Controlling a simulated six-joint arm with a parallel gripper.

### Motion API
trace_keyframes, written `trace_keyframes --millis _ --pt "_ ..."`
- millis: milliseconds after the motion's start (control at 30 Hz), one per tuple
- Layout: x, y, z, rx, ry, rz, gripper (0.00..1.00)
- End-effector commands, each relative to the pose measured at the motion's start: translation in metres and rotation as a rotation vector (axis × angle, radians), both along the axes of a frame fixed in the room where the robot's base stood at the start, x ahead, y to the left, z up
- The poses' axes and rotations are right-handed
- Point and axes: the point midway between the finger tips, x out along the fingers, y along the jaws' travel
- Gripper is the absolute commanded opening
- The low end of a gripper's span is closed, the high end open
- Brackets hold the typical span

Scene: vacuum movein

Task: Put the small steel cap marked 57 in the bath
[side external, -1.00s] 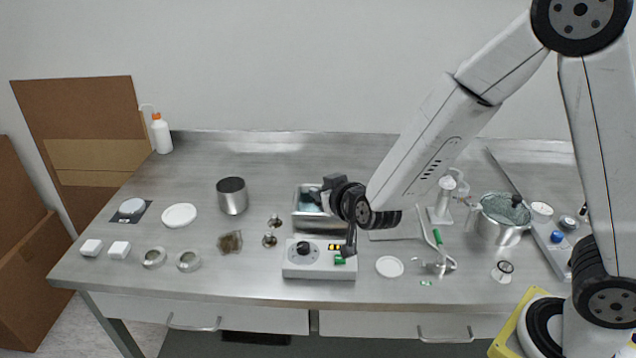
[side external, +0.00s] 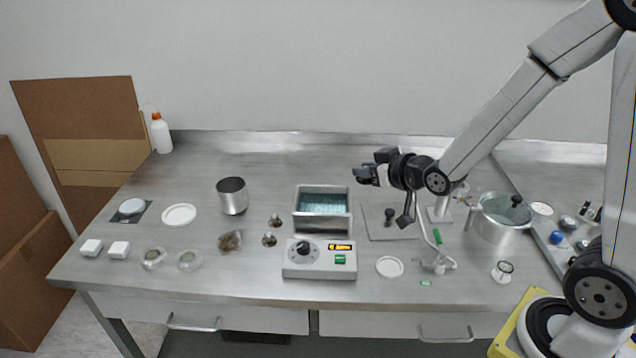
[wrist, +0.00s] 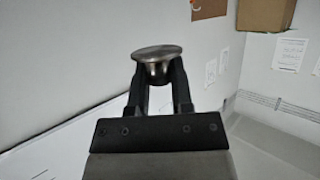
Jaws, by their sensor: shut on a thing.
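The bath (side external: 322,222) is an open steel basin with bluish liquid, standing behind a white control box (side external: 302,268). My gripper (wrist: 157,78) is shut on a small steel cap (wrist: 157,52), which has a wide round flange and a narrower body. No number on it can be read. In the side view my gripper (side external: 367,173) is raised above the table to the right of the bath and points left; the cap is hard to make out there. Two other small steel pieces, one (side external: 275,221) behind the other (side external: 269,239), stand left of the bath; their markings are unreadable.
A grey plate (side external: 405,228) with a dark knob (side external: 389,215) lies right of the bath. A steel cup (side external: 232,197) stands to the left. A white disc (side external: 389,267) lies in front, and a lidded pot (side external: 500,225) stands right. The table behind the bath is clear.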

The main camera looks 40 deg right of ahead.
Motion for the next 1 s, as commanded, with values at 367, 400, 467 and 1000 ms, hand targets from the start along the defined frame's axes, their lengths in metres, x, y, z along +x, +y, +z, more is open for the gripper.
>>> trace_keyframes --millis 367,400,467,1000 --pt "0.001 -0.002 -0.001 0.000 0.000 0.004 0.00" --pt "0.003 -0.002 -0.002 0.000 0.000 0.004 0.00" --pt "0.007 -0.002 -0.003 -0.001 -0.001 0.006 0.00" --pt "0.067 -0.006 -0.031 0.000 0.000 0.004 0.00"
